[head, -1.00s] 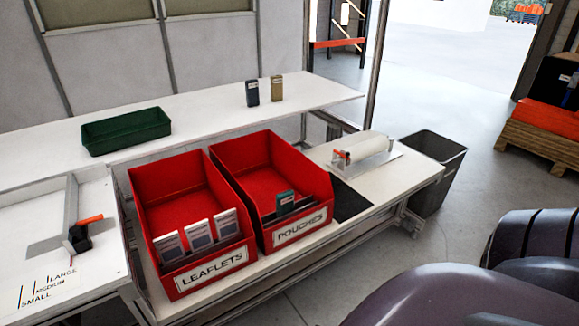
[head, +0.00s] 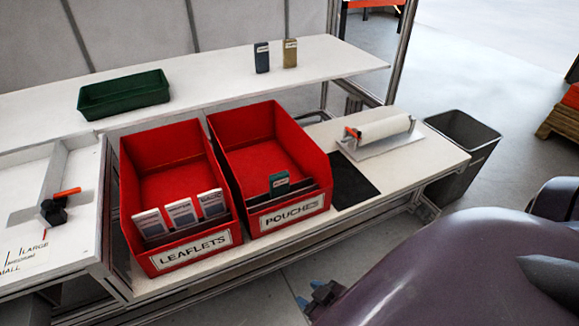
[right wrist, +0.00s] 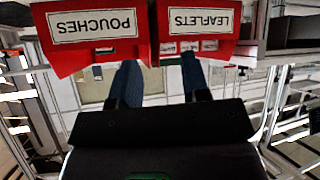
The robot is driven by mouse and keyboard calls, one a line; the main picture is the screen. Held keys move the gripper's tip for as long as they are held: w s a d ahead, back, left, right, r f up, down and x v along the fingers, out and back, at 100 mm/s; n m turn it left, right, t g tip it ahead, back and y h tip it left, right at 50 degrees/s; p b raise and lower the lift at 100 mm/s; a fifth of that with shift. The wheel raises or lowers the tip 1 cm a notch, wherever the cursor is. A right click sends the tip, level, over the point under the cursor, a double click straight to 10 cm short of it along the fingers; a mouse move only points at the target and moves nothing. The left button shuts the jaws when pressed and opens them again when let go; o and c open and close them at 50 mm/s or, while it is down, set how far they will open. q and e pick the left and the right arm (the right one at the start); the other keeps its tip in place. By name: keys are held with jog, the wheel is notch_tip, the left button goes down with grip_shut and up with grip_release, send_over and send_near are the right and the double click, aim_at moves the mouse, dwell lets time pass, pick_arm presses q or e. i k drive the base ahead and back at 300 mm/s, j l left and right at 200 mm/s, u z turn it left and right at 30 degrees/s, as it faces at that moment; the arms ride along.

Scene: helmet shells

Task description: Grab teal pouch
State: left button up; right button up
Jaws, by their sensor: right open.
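The teal pouch (head: 279,184) stands upright at the front of the red bin labelled POUCHES (head: 262,135), behind its label. My right gripper (head: 318,297) is at the bottom of the head view, in front of and below the bins, apart from the pouch. In the right wrist view its two fingers (right wrist: 158,78) are spread with nothing between them. That view shows the labelled fronts of both bins upside down; I cannot make out the teal pouch there. My left gripper is not in view.
The red LEAFLETS bin (head: 167,165) with several cards stands left of the pouch bin. A dark mat (head: 353,182) and a roll on a stand (head: 382,130) are to the right. A green tray (head: 124,94) and two small packs, blue (head: 262,58) and tan (head: 290,54), are on the shelf behind.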

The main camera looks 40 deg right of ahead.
aim_at(280, 183)
jog(key=l, duration=1.45)
